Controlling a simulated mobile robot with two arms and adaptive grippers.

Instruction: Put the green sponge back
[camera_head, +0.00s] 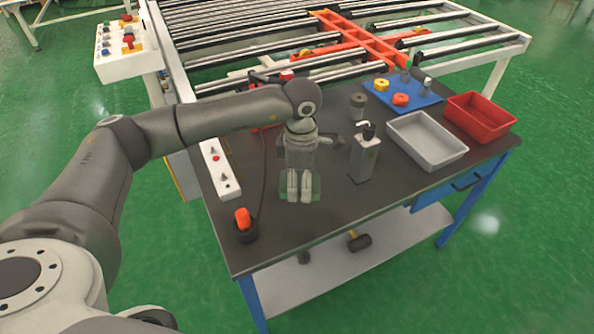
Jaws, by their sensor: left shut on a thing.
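My left gripper (299,188) reaches in from the left over the dark workbench top (328,221). Its two pale fingers point down and are shut on the green sponge (314,187). The sponge looks like a flat, dull green piece, showing at both sides of the fingers and partly hidden by them. From this view I cannot tell whether the sponge touches the bench top or is held just above it. My right gripper is out of view.
A black holder with an orange item (243,219) stands front left. The front bench top is clear.

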